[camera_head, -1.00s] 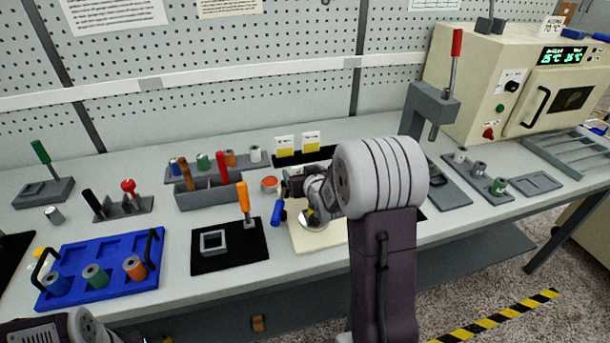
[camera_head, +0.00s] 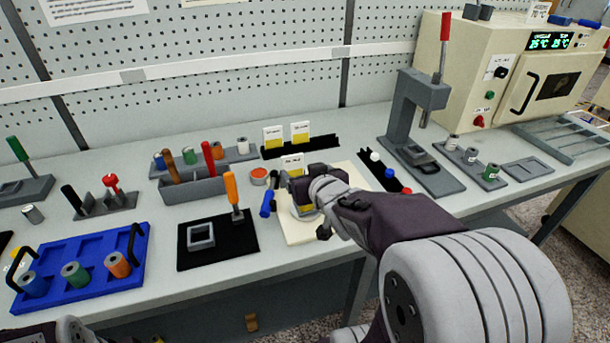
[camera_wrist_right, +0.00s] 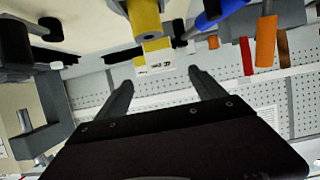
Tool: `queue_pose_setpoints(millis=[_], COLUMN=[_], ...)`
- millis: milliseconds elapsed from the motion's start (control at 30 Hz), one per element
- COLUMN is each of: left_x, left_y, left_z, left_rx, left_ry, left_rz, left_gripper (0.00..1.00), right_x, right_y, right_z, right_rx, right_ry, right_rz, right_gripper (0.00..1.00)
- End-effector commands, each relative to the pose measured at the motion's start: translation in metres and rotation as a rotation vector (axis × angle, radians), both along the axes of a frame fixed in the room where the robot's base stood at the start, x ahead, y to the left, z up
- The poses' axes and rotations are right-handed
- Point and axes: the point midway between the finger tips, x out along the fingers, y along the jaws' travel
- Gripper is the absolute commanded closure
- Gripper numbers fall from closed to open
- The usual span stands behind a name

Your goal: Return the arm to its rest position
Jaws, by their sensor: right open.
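My right arm reaches in from the lower right in the head view. Its gripper (camera_head: 300,188) is over the cream board of the winding stand (camera_head: 300,233), which it partly hides. In the right wrist view the two fingers of the right gripper (camera_wrist_right: 163,90) are spread with nothing between them. A yellow cylinder with a hole in its end (camera_wrist_right: 147,22) is beyond the fingertips, apart from them. Of my left arm only a link shows at the bottom left of the head view; its gripper is out of view.
The blue tray (camera_head: 84,296) with spindles is at left, beside a black mat (camera_head: 215,257). A grey tool bin (camera_head: 195,190) stands behind. A grey press (camera_head: 402,120) and an oven (camera_head: 500,65) are at right. The front table strip is mostly clear.

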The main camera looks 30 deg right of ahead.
Motion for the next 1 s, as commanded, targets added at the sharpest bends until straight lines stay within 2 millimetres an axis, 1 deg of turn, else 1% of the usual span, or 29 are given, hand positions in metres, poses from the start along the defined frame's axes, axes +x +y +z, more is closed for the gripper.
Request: queue_pose_setpoints(millis=[300,367,433,467,500,533,567,600,633,667,700,800,900,1000], left_x=[0.0,0.0,0.0,0.0,0.0,0.0,0.0,0.0,0.0,0.0,0.0,0.0,0.0,0.0], left_y=[0.0,0.0,0.0,0.0,0.0,0.0,0.0,0.0,0.0,0.0,0.0,0.0,0.0,0.0], left_z=[0.001,0.007,0.03,0.043,0.064,0.08,0.094,0.111,0.117,0.12,0.121,0.114,0.112,0.112], left_rx=[0.0,0.0,0.0,0.0,0.0,0.0,0.0,0.0,0.0,0.0,0.0,0.0,0.0,0.0], left_ry=[0.0,0.0,0.001,0.001,0.0,0.0,0.0,-0.001,-0.001,-0.001,-0.001,0.0,0.001,0.001], left_rz=[0.0,0.0,0.0,0.0,0.0,0.0,0.0,0.0,0.0,0.0,0.0,0.0,0.0,0.0], left_gripper=[0.66,0.66,0.66,0.66,0.66,0.66,0.66,0.66,0.66,0.66,0.66,0.66,0.66,0.66], right_x=[0.0,0.002,0.009,0.013,0.017,0.016,0.01,-0.006,-0.022,-0.038,-0.06,-0.107,-0.137,-0.149], right_y=[0.0,0.005,0.025,0.039,0.06,0.075,0.089,0.104,0.112,0.117,0.122,0.125,0.128,0.129], right_z=[0.0,0.006,0.021,0.027,0.032,0.029,0.02,0.001,-0.016,-0.031,-0.048,-0.079,-0.088,-0.089], right_rx=[0.0,0.0,0.008,0.016,0.04,0.063,0.082,0.1,0.108,0.115,0.121,0.151,0.171,0.161], right_ry=[-0.001,0.0,0.021,0.039,0.077,0.135,0.22,0.362,0.469,0.564,0.676,0.894,1.02,1.071], right_rz=[0.001,0.013,0.067,0.104,0.148,0.168,0.181,0.189,0.189,0.188,0.186,0.171,0.179,0.202], right_gripper=[0.21,0.21,0.21,0.21,0.21,0.21,0.21,0.21,0.21,0.21,0.21,0.21,0.21,0.21])
